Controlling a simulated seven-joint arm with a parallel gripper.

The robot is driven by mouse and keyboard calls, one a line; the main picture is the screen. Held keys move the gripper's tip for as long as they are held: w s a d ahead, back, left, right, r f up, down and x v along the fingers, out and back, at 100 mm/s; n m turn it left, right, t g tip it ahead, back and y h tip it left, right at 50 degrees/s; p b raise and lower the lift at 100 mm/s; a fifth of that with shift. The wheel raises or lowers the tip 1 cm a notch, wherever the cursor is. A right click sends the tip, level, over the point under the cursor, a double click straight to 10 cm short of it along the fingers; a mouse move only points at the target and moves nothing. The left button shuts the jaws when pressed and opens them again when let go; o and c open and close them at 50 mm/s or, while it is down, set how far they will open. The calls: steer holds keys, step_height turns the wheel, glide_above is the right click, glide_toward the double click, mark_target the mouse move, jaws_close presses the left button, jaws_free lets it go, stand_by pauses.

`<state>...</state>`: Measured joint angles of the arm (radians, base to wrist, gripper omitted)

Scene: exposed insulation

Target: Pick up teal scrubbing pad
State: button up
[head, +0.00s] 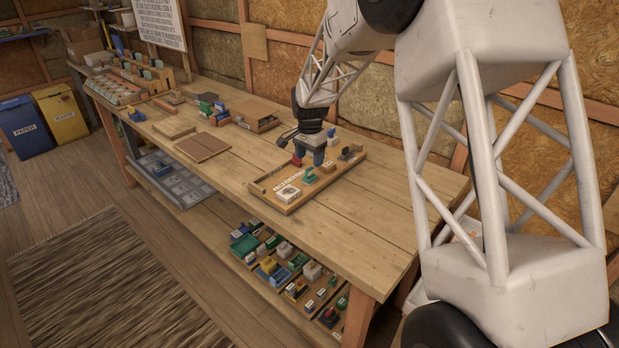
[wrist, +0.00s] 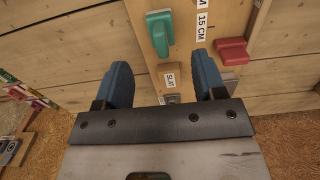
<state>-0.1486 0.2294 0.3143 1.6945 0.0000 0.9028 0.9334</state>
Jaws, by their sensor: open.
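A teal pad-like piece (wrist: 159,33) shows in the wrist view, on a wooden strip just beyond my fingertips. It has a flat base and a narrower raised part. In the head view a teal piece (head: 310,175), seemingly the same one, lies in a shallow wooden tray (head: 290,207) on the workbench. My gripper (head: 308,161) is over that tray, pointing down close to the teal piece. In the wrist view my gripper (wrist: 164,66) has its two blue fingers spread apart, with nothing held between them. I cannot tell its exact height above the tray.
A red piece (wrist: 232,50) lies right of the teal piece, near a "15 CM" label (wrist: 202,25). A "SLAT" label (wrist: 171,80) shows between the fingers. Other small pieces share the tray. Bare bench (head: 365,225) lies to the tray's right.

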mark_target(309, 168)
steer(key=shift+f, duration=1.15)
steer(key=shift+w+f, duration=0.1)
steer(key=shift+f, duration=2.45)
steer(key=shift+c, duration=0.2)
steer(key=c, duration=1)
steer(key=shift+r, duration=0.8)
step_height(309, 168, up, 2)
steer(key=shift+r, duration=0.1)
steer(key=s, duration=0.5)
steer(key=s+d, duration=0.1)
steer(key=s, duration=0.4)
steer(key=s+d+r, duration=0.1)
steer(key=s, duration=0.4)
steer(key=shift+s+d+r, duration=0.1)
steer(key=shift+s+d, duration=0.05)
steer(key=shift+s, duration=0.25)
